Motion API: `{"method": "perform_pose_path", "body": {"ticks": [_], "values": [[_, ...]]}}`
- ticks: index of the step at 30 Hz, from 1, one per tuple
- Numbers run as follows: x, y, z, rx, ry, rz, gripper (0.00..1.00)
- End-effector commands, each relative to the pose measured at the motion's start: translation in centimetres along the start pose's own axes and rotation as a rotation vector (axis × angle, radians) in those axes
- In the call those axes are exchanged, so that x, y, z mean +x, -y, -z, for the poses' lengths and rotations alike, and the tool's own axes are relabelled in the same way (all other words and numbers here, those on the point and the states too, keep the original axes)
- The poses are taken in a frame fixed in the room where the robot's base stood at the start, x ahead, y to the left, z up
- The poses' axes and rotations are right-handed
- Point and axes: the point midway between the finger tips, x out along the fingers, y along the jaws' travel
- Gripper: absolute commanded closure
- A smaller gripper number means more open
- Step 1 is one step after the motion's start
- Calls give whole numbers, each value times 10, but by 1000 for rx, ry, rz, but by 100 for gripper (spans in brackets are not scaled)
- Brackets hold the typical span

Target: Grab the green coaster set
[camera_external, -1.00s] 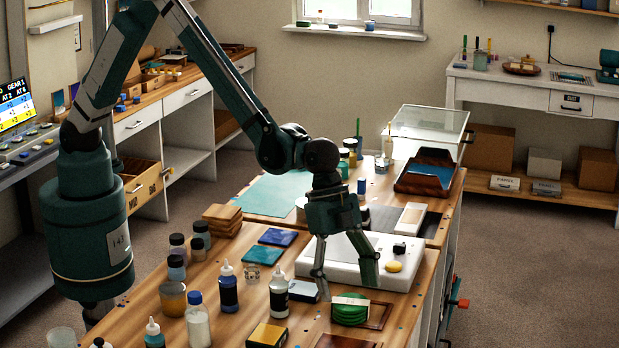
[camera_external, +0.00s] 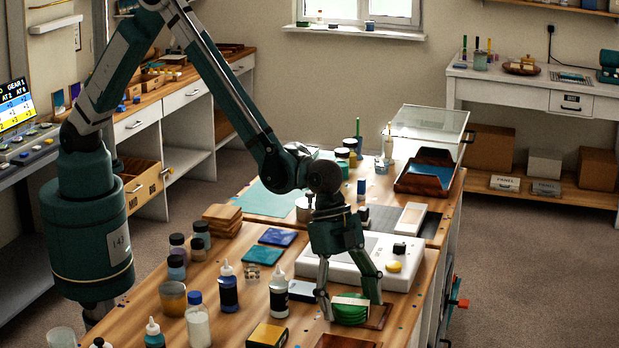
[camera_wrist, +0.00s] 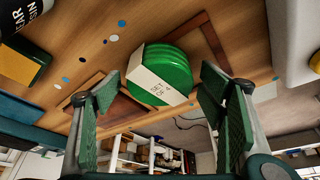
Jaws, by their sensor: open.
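The green coaster set (camera_external: 350,309) is a short round stack with a pale paper band around it. It sits on the bench near its right front edge, at a brown wooden frame or tray (camera_external: 378,316). My gripper (camera_external: 349,299) is low over the bench with its fingers spread, one to the left of the stack and one to the right. In the wrist view the coaster set (camera_wrist: 172,72) with its lettered band (camera_wrist: 151,86) lies ahead of and between the open fingers (camera_wrist: 160,120). Nothing is between the fingers' pads.
A white box-like device (camera_external: 405,272) with a black knob and a yellow button stands just behind. Bottles (camera_external: 279,295) and a yellow-topped box (camera_external: 267,336) stand to the left. Another brown wooden piece (camera_external: 345,341) lies in front.

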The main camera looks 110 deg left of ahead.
Motion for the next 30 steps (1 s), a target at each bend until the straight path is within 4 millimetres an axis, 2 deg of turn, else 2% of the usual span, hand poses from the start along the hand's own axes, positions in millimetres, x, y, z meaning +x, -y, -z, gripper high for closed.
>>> {"method": "perform_pose_path", "body": {"ticks": [4, 9, 12, 23, 30], "values": [[0, 0, 0, 0, 0, 0, 32], [0, 0, 0, 0, 0, 0, 55], [0, 0, 0, 0, 0, 0, 65], [-3, 0, 1, 0, 0, 0, 65], [-19, 0, 8, 0, 0, 0, 65]]}}
